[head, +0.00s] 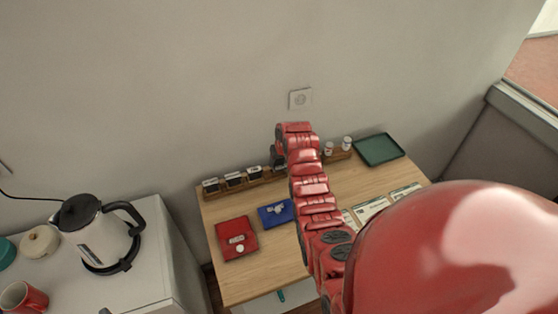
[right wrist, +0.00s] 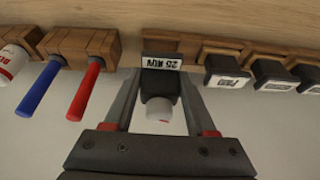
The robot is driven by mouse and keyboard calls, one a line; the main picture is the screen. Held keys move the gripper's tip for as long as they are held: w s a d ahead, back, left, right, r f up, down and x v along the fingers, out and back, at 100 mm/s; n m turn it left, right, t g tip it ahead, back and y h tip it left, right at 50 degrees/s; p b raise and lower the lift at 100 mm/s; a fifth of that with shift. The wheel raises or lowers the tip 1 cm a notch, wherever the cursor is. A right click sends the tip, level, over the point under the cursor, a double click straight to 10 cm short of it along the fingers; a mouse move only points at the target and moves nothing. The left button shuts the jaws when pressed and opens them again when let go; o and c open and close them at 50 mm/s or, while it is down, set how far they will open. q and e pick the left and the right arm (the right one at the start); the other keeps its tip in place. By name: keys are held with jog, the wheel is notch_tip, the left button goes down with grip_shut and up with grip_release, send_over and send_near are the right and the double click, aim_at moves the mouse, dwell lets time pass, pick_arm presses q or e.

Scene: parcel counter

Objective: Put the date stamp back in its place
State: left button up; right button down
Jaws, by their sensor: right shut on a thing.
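My right gripper (right wrist: 160,82) is shut on the date stamp, gripping it between its two fingers. The stamp (right wrist: 162,62) is dark with a white label reading "25 NOV", upside down in the right wrist view, and a pale rounded knob (right wrist: 160,108). It is at a gap in the row on the wooden rack (right wrist: 80,42); I cannot tell whether it touches the rack. In the head view my right gripper (head: 278,160) is at the rack, partly behind my arm, and the stamp is not clearly visible. My left gripper is not in view.
Black stamps (right wrist: 228,75) sit on one side of the gap; a blue pen (right wrist: 38,88), red pen (right wrist: 85,90) and white bottle (right wrist: 12,62) on the other. The table holds a red pad (head: 236,229), blue pad (head: 268,219) and green tray (head: 378,149). The wall is close behind.

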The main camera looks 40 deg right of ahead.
jog(key=shift+f+b, duration=0.75)
jog(key=shift+f, duration=0.65)
jog(key=shift+c, duration=2.1)
grip_release()
jog(key=shift+p+v, duration=0.7)
jog(key=shift+v, duration=0.6)
jog(key=shift+p+v, duration=0.5)
jog(key=shift+v, duration=0.75)
jog(key=shift+o, duration=0.3)
